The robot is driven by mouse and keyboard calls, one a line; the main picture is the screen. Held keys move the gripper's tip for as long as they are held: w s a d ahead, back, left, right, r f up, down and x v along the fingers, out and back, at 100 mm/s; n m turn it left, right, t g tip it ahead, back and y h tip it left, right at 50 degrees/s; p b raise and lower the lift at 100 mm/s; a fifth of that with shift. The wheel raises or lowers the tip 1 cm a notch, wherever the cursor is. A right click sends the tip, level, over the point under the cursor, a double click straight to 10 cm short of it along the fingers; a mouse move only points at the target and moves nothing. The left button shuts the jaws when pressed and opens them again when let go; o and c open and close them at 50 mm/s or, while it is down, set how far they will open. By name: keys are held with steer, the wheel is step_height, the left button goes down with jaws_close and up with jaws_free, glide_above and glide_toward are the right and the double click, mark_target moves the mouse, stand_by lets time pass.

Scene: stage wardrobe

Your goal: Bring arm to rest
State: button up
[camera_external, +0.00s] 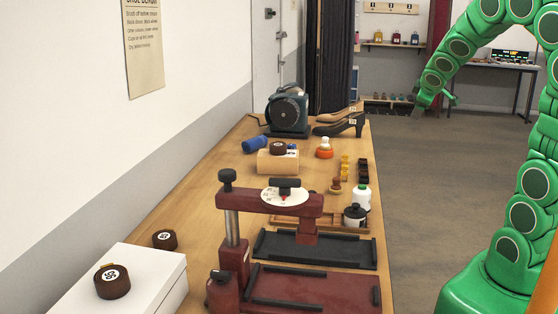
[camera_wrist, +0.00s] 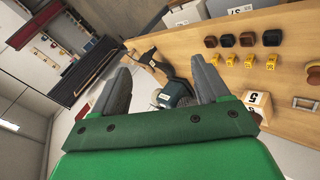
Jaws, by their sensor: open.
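My arm, green with round dark joint discs, rises at the right of the external view and arches over to the left. My gripper (camera_external: 433,106) hangs in the air past the table's right edge, over the floor. In the wrist view its two grey fingers (camera_wrist: 163,72) stand wide apart with nothing held between them. The wooden workbench (camera_external: 213,165) lies to the left of the gripper. The wrist view looks across this bench from a tilted angle.
The bench carries a red press (camera_external: 270,201), dark grinder (camera_external: 289,112), black shoe (camera_external: 342,126), white bottle (camera_external: 361,196) and white box (camera_external: 140,271). A dark curtain (camera_external: 333,55) hangs behind. The grey floor (camera_external: 440,200) between bench and arm is clear.

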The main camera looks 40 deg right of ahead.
steer(key=s+a+f+m+g+y, duration=0.1)
steer(key=s+a+g+y, duration=0.1)
steer(key=s+a, duration=0.5)
steer(key=s+a+f+m+g+y, duration=0.1)
steer(key=s+a+g, duration=0.3)
steer(key=s, duration=1)
steer(key=s+a+f+m+g+y, duration=0.2)
steer(key=s+a+f, duration=0.1)
steer(key=s+a, duration=0.7)
steer(key=shift+s+f+m+g+y, duration=0.2)
steer(key=shift+s+m+g+y, duration=0.15)
steer(key=shift+s, duration=0.2)
